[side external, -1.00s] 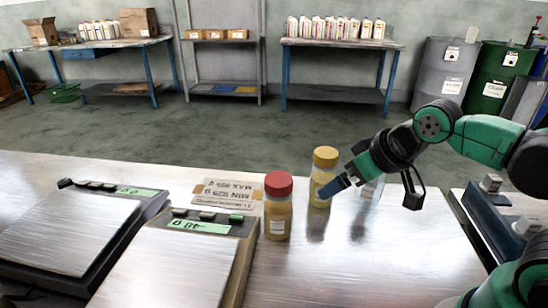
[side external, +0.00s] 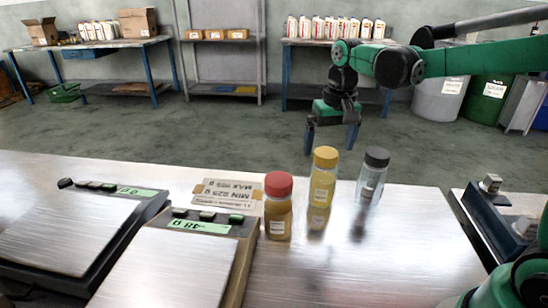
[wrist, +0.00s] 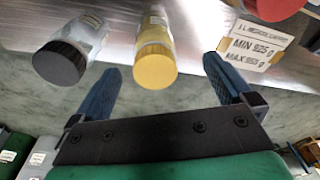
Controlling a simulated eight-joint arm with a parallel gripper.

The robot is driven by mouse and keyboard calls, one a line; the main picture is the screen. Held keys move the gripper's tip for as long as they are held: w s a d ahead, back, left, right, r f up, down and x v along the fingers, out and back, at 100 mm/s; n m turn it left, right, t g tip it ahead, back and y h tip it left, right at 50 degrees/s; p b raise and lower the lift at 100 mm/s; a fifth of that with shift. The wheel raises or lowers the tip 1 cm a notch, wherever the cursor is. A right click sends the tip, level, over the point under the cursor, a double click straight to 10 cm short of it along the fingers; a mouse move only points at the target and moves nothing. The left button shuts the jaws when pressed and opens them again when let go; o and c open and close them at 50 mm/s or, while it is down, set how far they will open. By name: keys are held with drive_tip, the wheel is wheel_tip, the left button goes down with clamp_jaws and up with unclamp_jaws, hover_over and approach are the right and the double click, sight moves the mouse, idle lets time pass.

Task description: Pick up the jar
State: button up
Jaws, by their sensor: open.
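Three lidded jars stand upright on the metal table. One has a red lid (side external: 278,186) and amber contents. One has a yellow lid (side external: 325,156) and yellow contents. A clear jar has a black lid (side external: 377,157). My gripper (side external: 331,146) is open and empty, pointing down above and beyond the yellow-lidded jar in the side view. In the wrist view the yellow lid (wrist: 155,68) lies between the two blue fingers. The black lid (wrist: 60,63) is to the left, and part of the red lid (wrist: 272,8) shows at the top right.
Two scales (side external: 160,265) stand at the left of the table. A printed label plate (side external: 227,191) lies behind the red-lidded jar. A blue-grey fixture (side external: 497,225) is at the right. The table front right of the jars is clear.

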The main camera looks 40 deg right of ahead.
sight(326, 152)
drive_tip(key=shift+w+d+f+m+g, duration=0.3)
drive_tip(key=shift+w+d+f+g, duration=0.2)
drive_tip(key=shift+w+d+f, duration=0.3)
drive_tip(key=shift+w+f, duration=0.1)
drive_tip(key=shift+f, duration=2.75)
drive_tip(key=shift+c, duration=0.2)
clamp_jaws()
drive_tip(key=shift+r, duration=0.1)
